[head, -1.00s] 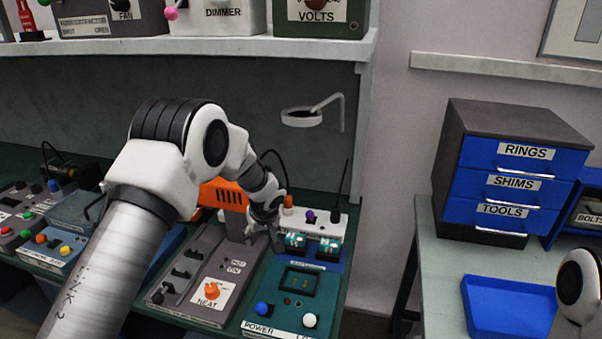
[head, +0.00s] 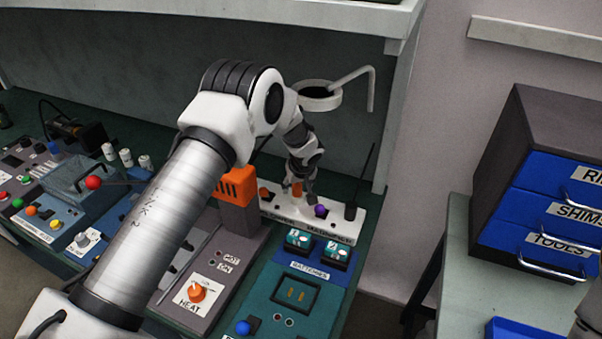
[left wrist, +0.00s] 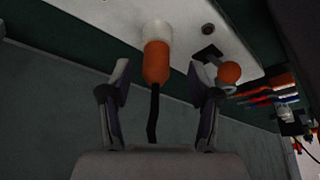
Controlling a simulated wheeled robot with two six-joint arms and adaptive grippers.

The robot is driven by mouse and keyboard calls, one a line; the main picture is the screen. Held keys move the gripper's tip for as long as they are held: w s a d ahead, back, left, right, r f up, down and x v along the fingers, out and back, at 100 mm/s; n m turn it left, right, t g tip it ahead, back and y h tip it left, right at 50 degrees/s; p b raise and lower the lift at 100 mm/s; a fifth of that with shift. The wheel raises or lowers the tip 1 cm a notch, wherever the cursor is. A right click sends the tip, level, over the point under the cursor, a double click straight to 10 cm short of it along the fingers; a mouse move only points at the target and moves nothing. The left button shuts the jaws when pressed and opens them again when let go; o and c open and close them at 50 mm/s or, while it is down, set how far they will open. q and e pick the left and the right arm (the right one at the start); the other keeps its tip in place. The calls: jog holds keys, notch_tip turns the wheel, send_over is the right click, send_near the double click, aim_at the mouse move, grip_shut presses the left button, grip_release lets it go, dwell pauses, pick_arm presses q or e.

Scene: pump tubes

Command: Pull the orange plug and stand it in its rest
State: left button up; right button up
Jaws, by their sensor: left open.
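The orange plug (head: 297,189) stands on the white panel (head: 347,227) at the back of the bench. In the left wrist view the plug (left wrist: 157,62) has a white collar against the panel, and a black cord runs from its orange end. My left gripper (head: 305,184) is at the plug in the head view. In the left wrist view its open fingers (left wrist: 166,82) lie one on each side of the plug's cord end, with gaps on both sides. I cannot make out the plug's rest for certain. My right gripper is out of view.
An orange-balled lever (left wrist: 228,74) stands close beside one finger. A purple knob (head: 320,210) and a black antenna-like rod (head: 355,205) are on the same panel. A white ring holder (head: 320,97) is on the wall above. An orange block (head: 237,187) stands to the left.

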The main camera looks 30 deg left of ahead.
aim_at(299, 184)
pick_arm(q)
jog(key=f, duration=0.1)
jog(key=w+f, duration=0.1)
jog(key=f, duration=0.1)
jog(key=shift+w+a, duration=0.3)
jog(key=shift+w, duration=0.1)
jog(key=shift+s+r, duration=0.3)
jog(key=shift+r, duration=0.05)
jog(key=c, duration=0.6)
jog(key=shift+f, duration=0.1)
grip_shut()
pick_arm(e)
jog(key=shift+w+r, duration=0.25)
pick_arm(q)
jog(key=shift+w+r, duration=0.1)
jog(key=shift+r, duration=0.45)
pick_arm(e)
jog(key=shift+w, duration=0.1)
pick_arm(q)
jog(key=shift+r, duration=0.15)
jog(key=shift+r+p, duration=0.9)
jog(key=shift+r, duration=1.2)
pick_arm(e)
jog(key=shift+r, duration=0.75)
